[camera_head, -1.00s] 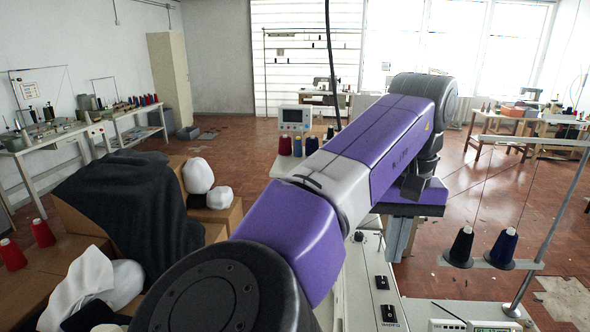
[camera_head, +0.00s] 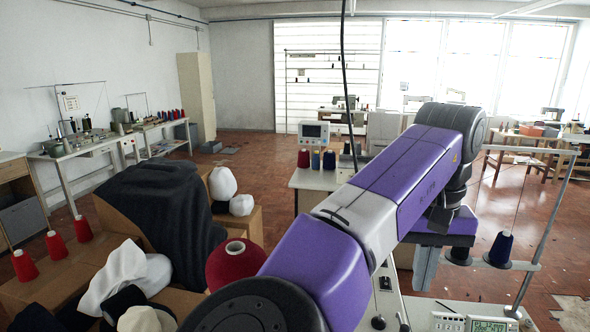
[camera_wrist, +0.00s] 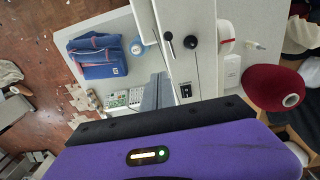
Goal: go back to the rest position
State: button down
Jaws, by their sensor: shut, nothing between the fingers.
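My gripper (camera_head: 425,268) hangs at the end of my purple and white arm, on the right of the head view, pointing down beside the white sewing station. In the wrist view, the grey fingers (camera_wrist: 158,92) are together and empty, above the white station top. A blue bag with red straps (camera_wrist: 97,56) lies on that top, apart from the fingers. My arm hides part of the station in the head view.
A big dark red cone (camera_head: 235,264) and boxes draped with dark cloth (camera_head: 165,215) stand left of my arm. A thread stand with dark cones (camera_head: 501,250) is at the right. Open red floor (camera_head: 262,160) lies at the back left.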

jog(key=s+d+f+n+t+h, duration=0.1)
jog(key=d+f+t+h, duration=0.4)
jog(key=d, duration=0.9)
jog(key=s+d+f+t+h, duration=0.15)
jog(key=d+f+h, duration=0.45)
jog(key=d, duration=0.7)
jog(key=s+a+f+n+t+y, duration=0.6)
jog(key=s+a+f+n+t, duration=0.15)
jog(key=s+a+f, duration=0.45)
jog(key=s+a+r+m+y, duration=0.25)
jog(key=s+a, duration=0.55)
jog(key=s, duration=0.4)
jog(key=s+a+r+m+y, duration=0.1)
jog(key=s+a+m+y, duration=0.2)
jog(key=s+a, duration=0.7)
notch_tip(320, 180, down, 7)
jog(key=s+d+b, duration=0.1)
jog(key=s+b, duration=0.2)
jog(key=b, duration=0.4)
jog(key=shift+d+r+m+t+b, duration=0.15)
jog(key=shift+d+m+t+b, duration=0.15)
jog(key=shift+d, duration=0.1)
